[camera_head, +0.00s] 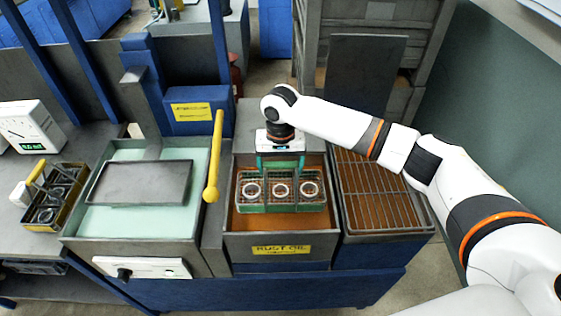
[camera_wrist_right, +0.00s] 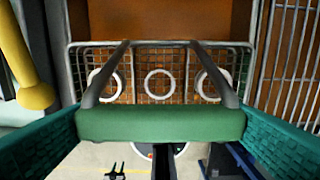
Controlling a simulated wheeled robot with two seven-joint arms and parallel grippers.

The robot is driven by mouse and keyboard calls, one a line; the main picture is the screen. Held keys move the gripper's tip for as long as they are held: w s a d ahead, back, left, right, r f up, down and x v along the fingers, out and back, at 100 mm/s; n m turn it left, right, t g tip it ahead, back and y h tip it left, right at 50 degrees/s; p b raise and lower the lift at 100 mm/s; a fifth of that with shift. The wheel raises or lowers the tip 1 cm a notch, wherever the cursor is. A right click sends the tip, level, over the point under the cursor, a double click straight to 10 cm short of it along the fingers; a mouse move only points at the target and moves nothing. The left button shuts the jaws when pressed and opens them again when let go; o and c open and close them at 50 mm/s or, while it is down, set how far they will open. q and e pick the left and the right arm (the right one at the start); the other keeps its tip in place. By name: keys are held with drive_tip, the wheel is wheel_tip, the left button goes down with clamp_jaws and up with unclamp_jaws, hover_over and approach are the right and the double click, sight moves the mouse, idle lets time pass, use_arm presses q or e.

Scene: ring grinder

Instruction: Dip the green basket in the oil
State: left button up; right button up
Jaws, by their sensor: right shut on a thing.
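The green basket (camera_head: 250,207) is a wire basket with several pale rings in it. It hangs level over or in the brown rust oil (camera_head: 306,221) of the middle tank; I cannot tell how deep it sits. My right gripper (camera_head: 281,160) is above the basket, shut on its handle. In the right wrist view the green handle bar (camera_wrist_right: 160,124) lies between the teal fingers, and three white rings (camera_wrist_right: 158,84) show in the wire mesh. The oil tank (camera_head: 281,250) carries a yellow RUST OIL label. My left gripper is not in view.
Left of the oil tank stands a tank of pale green liquid (camera_head: 155,222) with a dark plate (camera_head: 140,183) over it and a yellow lever (camera_head: 214,160) beside it. Right is a drain rack (camera_head: 378,195). Another basket (camera_head: 55,197) and a white gauge box (camera_head: 30,127) are far left.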

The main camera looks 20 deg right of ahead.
sight(280, 190)
drive_tip(key=shift+f+b, duration=0.45)
drive_tip(key=shift+f, duration=1.5)
drive_tip(key=shift+f+b, duration=1.45)
drive_tip(key=shift+f, duration=2.75)
drive_tip(key=shift+r, duration=0.1)
idle(0.7)
